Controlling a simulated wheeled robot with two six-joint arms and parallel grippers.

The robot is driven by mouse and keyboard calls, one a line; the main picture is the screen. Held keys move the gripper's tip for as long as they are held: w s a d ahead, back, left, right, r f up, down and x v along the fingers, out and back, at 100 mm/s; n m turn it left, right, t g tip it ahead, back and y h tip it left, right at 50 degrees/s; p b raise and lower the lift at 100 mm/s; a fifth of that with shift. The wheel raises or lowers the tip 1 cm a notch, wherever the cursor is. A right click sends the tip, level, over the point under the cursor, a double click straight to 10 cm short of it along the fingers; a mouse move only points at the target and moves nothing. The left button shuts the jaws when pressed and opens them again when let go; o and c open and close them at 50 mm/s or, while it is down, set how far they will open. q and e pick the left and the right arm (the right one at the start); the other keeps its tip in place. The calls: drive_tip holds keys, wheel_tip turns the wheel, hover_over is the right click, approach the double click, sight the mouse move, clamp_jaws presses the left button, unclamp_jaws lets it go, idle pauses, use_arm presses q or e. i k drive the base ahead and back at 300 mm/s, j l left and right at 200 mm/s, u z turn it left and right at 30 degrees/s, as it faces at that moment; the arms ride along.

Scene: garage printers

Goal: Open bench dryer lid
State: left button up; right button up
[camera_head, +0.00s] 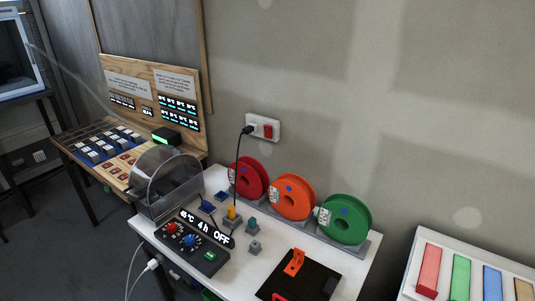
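The bench dryer is at the left end of the white bench (285,250). Its smoky, see-through rounded lid (168,178) is at the back of the dryer, and it appears to be down, though I cannot tell for certain. In front of it is the black control panel (190,243) with a red knob, a blue knob and a green button. Its display (205,229) ends in "4h OFF". Neither of my grippers is in view.
Red (249,178), orange (291,197) and green (345,219) spools stand in a rack at the back of the bench. A black plate (300,278) and small grey blocks lie in front. A black cable hangs from the wall socket (262,127). Coloured strips lie on the right table (425,250).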

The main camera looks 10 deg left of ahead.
sight(159, 171)
drive_tip(key=j+u, duration=0.1)
drive_tip(key=u, duration=0.3)
drive_tip(key=j+u, duration=0.1)
drive_tip(key=u, duration=0.35)
drive_tip(key=j+u, duration=0.1)
drive_tip(key=u, duration=0.3)
